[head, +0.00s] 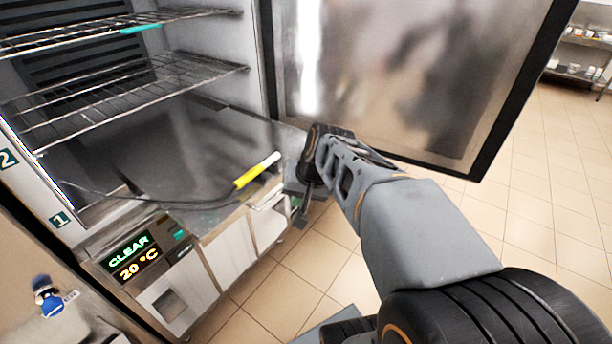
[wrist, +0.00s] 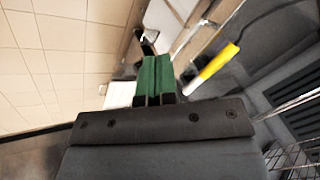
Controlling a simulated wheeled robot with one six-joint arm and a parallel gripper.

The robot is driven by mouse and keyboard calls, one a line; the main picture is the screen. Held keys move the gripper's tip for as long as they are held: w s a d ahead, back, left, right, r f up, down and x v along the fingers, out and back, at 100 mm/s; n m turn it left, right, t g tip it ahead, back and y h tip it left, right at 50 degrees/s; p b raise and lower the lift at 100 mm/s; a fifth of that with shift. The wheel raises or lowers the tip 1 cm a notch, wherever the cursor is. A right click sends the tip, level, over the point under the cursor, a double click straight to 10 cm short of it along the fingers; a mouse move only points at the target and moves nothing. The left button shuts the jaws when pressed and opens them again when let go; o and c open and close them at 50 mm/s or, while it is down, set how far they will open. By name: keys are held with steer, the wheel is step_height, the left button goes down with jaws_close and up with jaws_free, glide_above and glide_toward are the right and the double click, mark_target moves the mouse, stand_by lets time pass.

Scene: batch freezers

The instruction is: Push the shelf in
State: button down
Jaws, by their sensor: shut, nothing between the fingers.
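The open freezer cabinet holds an upper wire shelf (head: 100,36) and a lower wire shelf (head: 130,88) in the head view. The upper one carries a teal clip (head: 140,29) on its front edge. I cannot tell how far either shelf sticks out. In the wrist view, part of a wire shelf (wrist: 292,155) shows at the lower right corner. My gripper (wrist: 154,62) is shut and empty, its green fingers side by side. In the head view my gripper (head: 304,193) is low at the cabinet's front right corner, below both shelves and apart from them; its fingertips are hard to make out.
The freezer door (head: 420,75) stands wide open behind my arm. A probe with a yellow handle (head: 250,176) lies on the cabinet floor near its front edge; it also shows in the wrist view (wrist: 216,64). A display panel (head: 135,258) is at lower left. Tiled floor is clear at right.

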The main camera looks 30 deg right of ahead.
steer(key=w+d+f+m+t+y+b, duration=0.1)
steer(key=w+d+m+t+b, duration=0.2)
steer(key=d, duration=0.4)
steer(key=w+d+f+m+y, duration=0.1)
steer(key=w+d+m, duration=0.25)
steer(key=d, duration=0.35)
steer(key=w+r+x, duration=0.1)
steer(key=x, duration=1)
steer(key=shift+w+m+h+p, duration=0.3)
steer(key=shift+w+m, duration=0.05)
steer(key=shift+w, duration=0.25)
steer(key=shift+a, duration=0.2)
